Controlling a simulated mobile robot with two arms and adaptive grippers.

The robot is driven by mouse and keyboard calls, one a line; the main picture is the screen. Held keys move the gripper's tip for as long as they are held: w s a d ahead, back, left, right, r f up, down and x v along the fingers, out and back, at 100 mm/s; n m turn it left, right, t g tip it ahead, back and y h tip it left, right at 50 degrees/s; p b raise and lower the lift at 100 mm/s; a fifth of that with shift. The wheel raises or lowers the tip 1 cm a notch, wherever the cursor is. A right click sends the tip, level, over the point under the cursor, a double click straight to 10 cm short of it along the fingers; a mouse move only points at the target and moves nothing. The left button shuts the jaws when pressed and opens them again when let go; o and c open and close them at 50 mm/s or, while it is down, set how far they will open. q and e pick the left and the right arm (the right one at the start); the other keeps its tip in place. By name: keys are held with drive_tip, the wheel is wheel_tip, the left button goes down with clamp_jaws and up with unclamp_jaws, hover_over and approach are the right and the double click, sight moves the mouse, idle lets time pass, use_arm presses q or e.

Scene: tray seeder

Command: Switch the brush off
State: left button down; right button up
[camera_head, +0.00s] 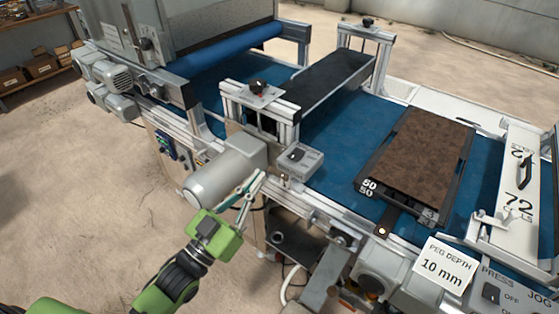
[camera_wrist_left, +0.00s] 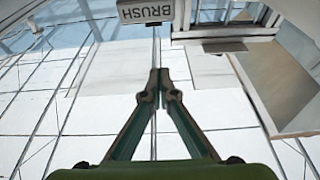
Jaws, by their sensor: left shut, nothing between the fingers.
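The brush switch is a small grey box (camera_head: 306,162) with a black knob (camera_head: 296,154) on top, mounted at the near edge of the machine. The setting of the knob cannot be read. In the left wrist view a plate lettered BRUSH (camera_wrist_left: 146,11) shows upside down at the top. My left gripper (camera_head: 260,176) is just left of the box, apart from the knob. Its fingers are shut and empty, and their tips (camera_wrist_left: 159,74) meet in the left wrist view below the plate. The dark brush housing (camera_head: 322,82) spans the blue belt behind. My right gripper is not in view.
A grey motor (camera_head: 222,172) sits close behind my left gripper. A brown-filled tray (camera_head: 366,178) marked 50 lies on the blue belt (camera_head: 330,185). A panel with a PRESS switch (camera_head: 491,293) and a sign reading PEG DEPTH 10 mm (camera_head: 443,266) are at right. Floor at left is clear.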

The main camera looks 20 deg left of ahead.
use_arm(q)
wheel_tip(320, 180, up, 3)
drive_tip(key=p, duration=0.3)
hover_over(282, 161)
drive_tip(key=s, duration=0.3)
drive_tip(key=shift+w+d+f, duration=0.15)
drive_tip(key=shift+w+f, duration=0.15)
drive_tip(key=shift+f, duration=0.2)
drive_tip(key=shift+w+d+f, duration=0.15)
drive_tip(key=shift+w+f, duration=0.15)
drive_tip(key=shift+f, duration=0.2)
drive_tip(key=shift+s+f, duration=0.1)
drive_tip(key=shift+f, duration=0.85)
